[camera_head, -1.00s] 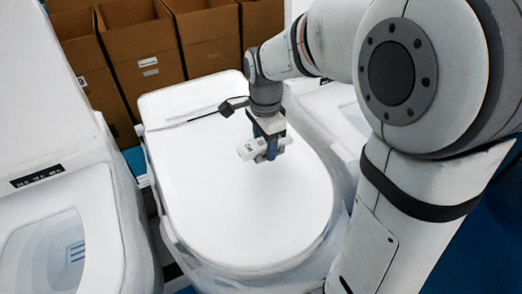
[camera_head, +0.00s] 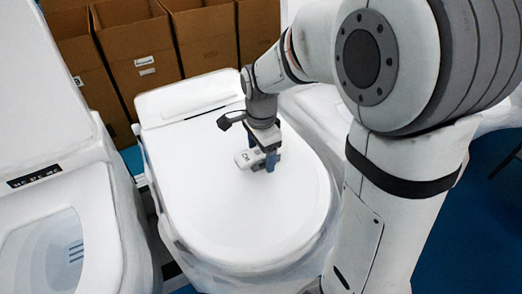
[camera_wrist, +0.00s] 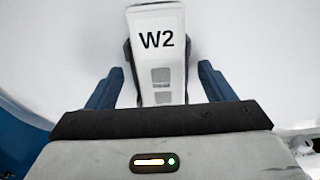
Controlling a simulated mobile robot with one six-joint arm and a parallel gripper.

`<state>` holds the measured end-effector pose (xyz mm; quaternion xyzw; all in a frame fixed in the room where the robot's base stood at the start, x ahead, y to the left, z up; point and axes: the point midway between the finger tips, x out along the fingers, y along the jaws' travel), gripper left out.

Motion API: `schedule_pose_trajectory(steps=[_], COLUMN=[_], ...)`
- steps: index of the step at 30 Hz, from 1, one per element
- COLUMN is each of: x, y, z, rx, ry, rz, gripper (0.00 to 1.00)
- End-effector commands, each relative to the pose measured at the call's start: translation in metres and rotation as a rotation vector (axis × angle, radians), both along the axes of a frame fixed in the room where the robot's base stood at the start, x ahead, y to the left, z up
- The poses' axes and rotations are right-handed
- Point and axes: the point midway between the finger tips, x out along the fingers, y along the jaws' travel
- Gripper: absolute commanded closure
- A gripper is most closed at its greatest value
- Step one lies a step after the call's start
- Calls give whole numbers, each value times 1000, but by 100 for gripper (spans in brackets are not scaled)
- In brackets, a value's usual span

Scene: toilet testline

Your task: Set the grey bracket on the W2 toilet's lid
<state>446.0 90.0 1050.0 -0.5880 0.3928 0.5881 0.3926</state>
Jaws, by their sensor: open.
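The grey bracket (camera_wrist: 188,62) shows as dark grey edges around a white, W2-labelled unit (camera_wrist: 160,60) in the wrist view. In the head view the labelled unit (camera_head: 246,159) lies on or just at the white closed lid (camera_head: 250,215) of the middle toilet, towards its back half. My gripper (camera_wrist: 160,85) is open, with one blue finger on each side of the bracket and visible gaps between. In the head view my gripper (camera_head: 264,162) is low over the lid and hides part of the bracket.
An open-lidded toilet (camera_head: 60,240) stands at the left, close beside the middle one. Cardboard boxes (camera_head: 138,60) stand in a row behind. Another white toilet (camera_head: 320,105) is partly hidden behind my arm. The front of the middle lid is clear.

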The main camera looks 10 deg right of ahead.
Motion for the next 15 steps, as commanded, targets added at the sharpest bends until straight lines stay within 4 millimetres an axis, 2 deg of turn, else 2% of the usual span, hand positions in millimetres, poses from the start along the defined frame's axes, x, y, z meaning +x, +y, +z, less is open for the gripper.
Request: schedule_pose_trajectory(steps=[8, 11, 15], x=[0, 1, 1], y=[0, 1, 1], z=[7, 21, 51], rx=[1, 1, 1], ry=[-2, -5, -6], rz=[1, 1, 1], gripper=[24, 24, 24])
